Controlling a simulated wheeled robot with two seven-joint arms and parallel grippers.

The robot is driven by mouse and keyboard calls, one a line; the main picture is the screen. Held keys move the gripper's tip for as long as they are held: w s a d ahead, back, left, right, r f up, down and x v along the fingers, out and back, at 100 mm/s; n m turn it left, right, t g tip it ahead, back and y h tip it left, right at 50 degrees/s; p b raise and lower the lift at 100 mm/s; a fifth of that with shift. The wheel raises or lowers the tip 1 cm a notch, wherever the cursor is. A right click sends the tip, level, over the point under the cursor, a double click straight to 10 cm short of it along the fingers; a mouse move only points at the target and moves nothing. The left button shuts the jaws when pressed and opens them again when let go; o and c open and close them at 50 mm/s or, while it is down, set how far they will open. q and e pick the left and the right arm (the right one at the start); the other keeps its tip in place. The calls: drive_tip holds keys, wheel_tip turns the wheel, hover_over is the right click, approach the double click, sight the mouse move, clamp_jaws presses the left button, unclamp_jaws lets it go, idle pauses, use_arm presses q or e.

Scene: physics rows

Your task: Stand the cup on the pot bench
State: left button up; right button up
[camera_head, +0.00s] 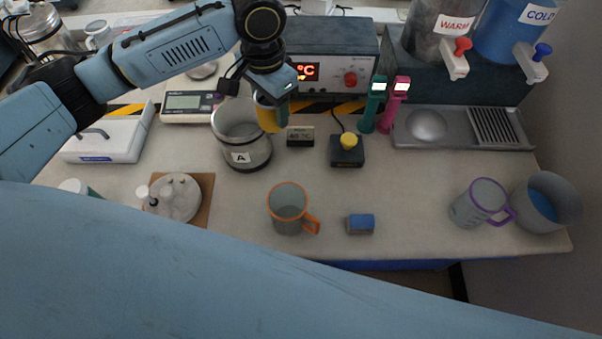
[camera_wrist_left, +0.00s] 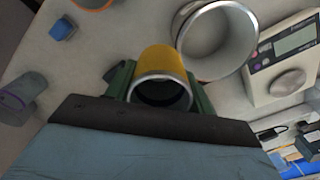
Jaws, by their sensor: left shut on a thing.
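My left gripper (camera_head: 273,97) is shut on a yellow cup (camera_head: 267,119) with a metal rim. In the left wrist view the same cup (camera_wrist_left: 166,62) sits between the green fingers, its dark open mouth facing the camera. In the head view the cup overlaps the right rim of a metal pot marked A (camera_head: 241,158); the wrist view shows the pot (camera_wrist_left: 217,38) beside it. I cannot tell how high the cup is above the pale bench (camera_head: 330,190). My right gripper is out of view.
An orange-rimmed mug (camera_head: 288,208), a blue block (camera_head: 360,224) and a yellow-button box (camera_head: 347,150) stand nearby. A small 45 °C sign (camera_head: 300,136) is right of the pot. A scale (camera_head: 196,106) is behind left; a purple-handled mug (camera_head: 478,204) is far right. Bare bench lies between.

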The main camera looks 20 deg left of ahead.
use_arm(q)
drive_tip(key=m, duration=0.2)
drive_tip(key=d+f+m+p, duration=0.1)
drive_tip(key=m, duration=0.1)
drive_tip(key=d+f+m+p, duration=0.1)
drive_tip(key=m, duration=0.1)
drive_tip(key=shift+s+d+f+m, duration=0.2)
drive_tip(key=shift+m, duration=0.1)
drive_tip(key=d+f+m+p, duration=0.1)
drive_tip(key=f+m, duration=0.2)
drive_tip(key=m, duration=0.1)
drive_tip(key=s+d+f+m+p, duration=0.1)
drive_tip(key=f+m, duration=0.3)
drive_tip(key=s+d+f+m+p, duration=0.1)
drive_tip(key=d+f+m, duration=0.1)
drive_tip(key=f+m, duration=0.1)
drive_tip(key=shift+s+f+m, duration=0.1)
drive_tip(key=shift+f+m, duration=0.25)
drive_tip(key=shift+m, duration=0.35)
drive_tip(key=shift+f+b, duration=0.3)
drive_tip(key=shift+f, duration=1.9)
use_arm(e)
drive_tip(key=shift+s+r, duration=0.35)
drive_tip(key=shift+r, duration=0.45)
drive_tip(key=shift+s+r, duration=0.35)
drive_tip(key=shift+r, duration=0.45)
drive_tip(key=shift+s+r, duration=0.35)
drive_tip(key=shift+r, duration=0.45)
use_arm(q)
drive_tip(key=shift+f, duration=0.1)
